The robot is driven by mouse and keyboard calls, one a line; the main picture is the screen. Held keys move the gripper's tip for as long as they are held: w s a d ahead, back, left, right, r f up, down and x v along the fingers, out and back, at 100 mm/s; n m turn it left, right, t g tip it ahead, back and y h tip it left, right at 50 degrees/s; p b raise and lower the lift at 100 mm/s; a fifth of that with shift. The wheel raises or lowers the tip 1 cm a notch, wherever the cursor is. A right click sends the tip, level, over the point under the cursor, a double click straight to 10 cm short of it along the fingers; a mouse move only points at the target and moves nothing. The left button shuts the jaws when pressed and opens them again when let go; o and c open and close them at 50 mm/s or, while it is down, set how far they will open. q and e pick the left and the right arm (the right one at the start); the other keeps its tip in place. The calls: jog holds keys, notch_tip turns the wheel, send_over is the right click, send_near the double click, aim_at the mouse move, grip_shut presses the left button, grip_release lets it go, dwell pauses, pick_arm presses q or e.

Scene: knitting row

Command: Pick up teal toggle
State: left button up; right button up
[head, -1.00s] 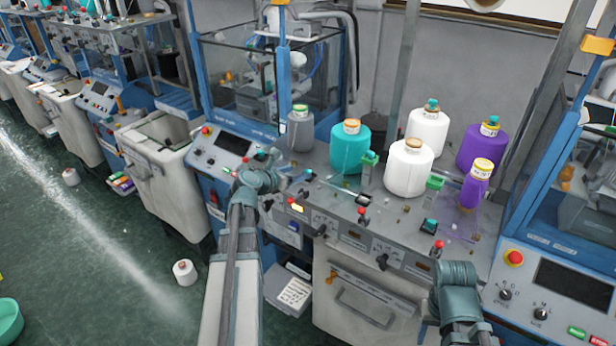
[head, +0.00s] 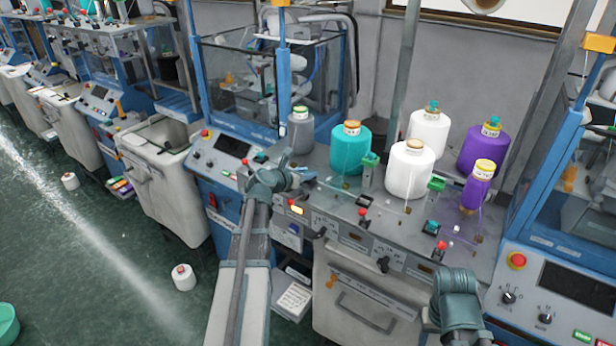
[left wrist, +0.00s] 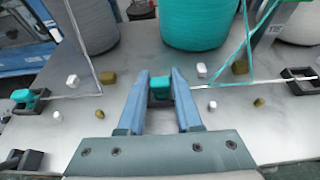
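A teal toggle (left wrist: 159,86) on a dark base stands between the fingertips of my left gripper (left wrist: 160,92) in the left wrist view. The two blue fingers are apart, one on each side of it; I cannot tell whether they touch it. In the head view my left gripper (head: 296,170) is over the machine top, in front of the teal yarn cone, and hides this toggle. Another teal toggle (left wrist: 24,96) in a dark bracket is at the left of the wrist view. A further teal toggle (head: 431,227) stands farther right. My right wrist shows at lower right, its fingers unseen.
A teal cone (head: 350,152), a white cone (head: 409,172) and a grey cone (head: 300,132) stand behind my left gripper. A purple cone (head: 477,187) stands to the right. Red-tipped levers line the front edge. Thin yarns cross the machine top (head: 390,210).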

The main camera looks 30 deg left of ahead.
pick_arm(q)
grip_shut()
jog(key=shift+r, duration=0.1)
